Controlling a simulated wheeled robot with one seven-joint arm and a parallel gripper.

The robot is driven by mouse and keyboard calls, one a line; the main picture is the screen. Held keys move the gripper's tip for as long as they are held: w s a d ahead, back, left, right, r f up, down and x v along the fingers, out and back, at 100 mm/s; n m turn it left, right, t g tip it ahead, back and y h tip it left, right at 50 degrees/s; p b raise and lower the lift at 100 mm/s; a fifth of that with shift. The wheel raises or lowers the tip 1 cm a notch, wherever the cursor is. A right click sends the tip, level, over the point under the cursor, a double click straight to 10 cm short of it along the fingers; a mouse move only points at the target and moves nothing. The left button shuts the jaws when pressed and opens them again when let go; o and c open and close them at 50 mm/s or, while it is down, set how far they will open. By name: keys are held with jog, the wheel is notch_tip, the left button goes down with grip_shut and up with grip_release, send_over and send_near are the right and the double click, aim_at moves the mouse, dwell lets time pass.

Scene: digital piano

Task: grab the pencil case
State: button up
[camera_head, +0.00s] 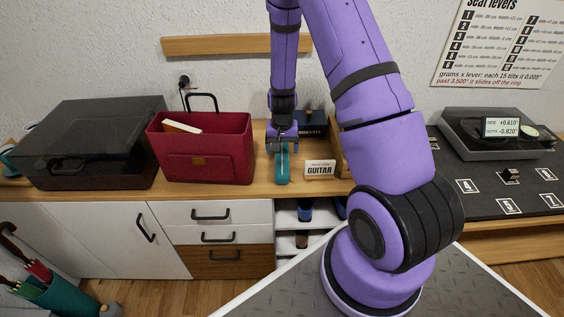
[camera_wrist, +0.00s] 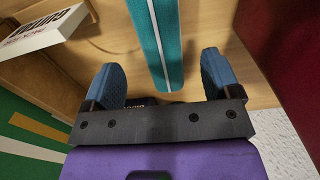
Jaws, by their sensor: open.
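The pencil case is most likely the slim teal case (camera_head: 282,168) with a pale line along its length. It lies on the wooden counter top, between the red bag and the GUITAR card. In the wrist view the teal case (camera_wrist: 159,40) runs from the top edge down to between the fingertips. My gripper (camera_head: 282,145) is over the case's far end, pointing down. In the wrist view its two blue fingers (camera_wrist: 162,84) are spread, one on each side of the case, with gaps to it. Height above the case is hard to tell.
A red bag (camera_head: 205,165) stands close on the left, with a dark lidded box (camera_head: 90,150) beyond it. The GUITAR card (camera_head: 320,169) stands just right of the case. Drawers (camera_head: 225,238) are below the wooden counter (camera_head: 262,165). A dark panel with a display (camera_head: 502,128) is at right.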

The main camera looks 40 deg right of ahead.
aim_at(282, 157)
jog(key=shift+w+d+f, duration=0.1)
jog(key=shift+f, duration=1.3)
jog(key=shift+w+f, duration=0.1)
jog(key=shift+f, duration=1.3)
jog(key=c, duration=1.1)
jog(key=shift+o, duration=0.2)
jog(key=shift+r, duration=0.1)
